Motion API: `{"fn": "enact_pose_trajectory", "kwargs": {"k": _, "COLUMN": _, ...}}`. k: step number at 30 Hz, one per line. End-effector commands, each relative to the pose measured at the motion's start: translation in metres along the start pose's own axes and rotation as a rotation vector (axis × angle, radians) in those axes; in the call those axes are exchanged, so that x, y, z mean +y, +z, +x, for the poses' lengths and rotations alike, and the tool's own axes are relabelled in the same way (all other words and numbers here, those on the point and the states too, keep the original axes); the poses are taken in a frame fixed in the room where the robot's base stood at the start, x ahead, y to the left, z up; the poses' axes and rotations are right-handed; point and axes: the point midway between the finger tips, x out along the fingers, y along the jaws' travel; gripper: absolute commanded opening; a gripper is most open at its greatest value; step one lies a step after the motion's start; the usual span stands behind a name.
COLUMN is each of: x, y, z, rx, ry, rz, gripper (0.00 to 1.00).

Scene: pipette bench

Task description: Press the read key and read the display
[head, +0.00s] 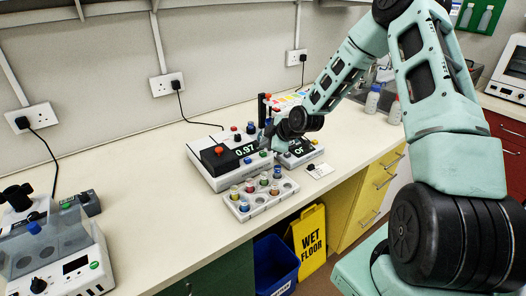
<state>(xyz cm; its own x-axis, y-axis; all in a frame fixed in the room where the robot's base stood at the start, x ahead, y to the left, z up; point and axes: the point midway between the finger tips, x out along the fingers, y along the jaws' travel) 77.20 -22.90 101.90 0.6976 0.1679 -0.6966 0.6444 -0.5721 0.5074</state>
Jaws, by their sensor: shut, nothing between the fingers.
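A white and black bench instrument (216,174) stands mid-bench with a lit display (245,150) that reads 0.97. A red button (219,150) shows at its left, and small blue and green keys (263,154) sit below the display. I cannot tell which is the read key. My gripper (265,143) is shut and empty, pointing down-left at the right end of this instrument, beside the display. Whether it touches a key cannot be told. A second instrument (302,155) to the right has a lit display, partly hidden by my arm.
A white rack (243,211) of coloured-cap vials stands in front of the instrument. Another device (76,270) is at lower left. Bottles (373,100) stand at the back right. A yellow wet floor sign (312,240) and blue bin (275,262) are below the bench. The bench's left middle is clear.

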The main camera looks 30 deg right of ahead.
Motion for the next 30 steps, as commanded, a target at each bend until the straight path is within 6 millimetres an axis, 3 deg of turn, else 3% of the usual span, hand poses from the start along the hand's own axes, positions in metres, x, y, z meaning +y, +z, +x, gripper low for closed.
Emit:
{"fn": "enact_pose_trajectory", "kwargs": {"k": 11, "x": 0.003, "y": -0.003, "z": -0.004, "rx": 0.0, "ry": 0.0, "rz": -0.001, "gripper": 0.0}}
{"fn": "enact_pose_trajectory", "kwargs": {"k": 30, "x": 0.031, "y": -0.031, "z": -0.042, "rx": 0.0, "ry": -0.001, "rz": 0.0, "gripper": 0.0}}
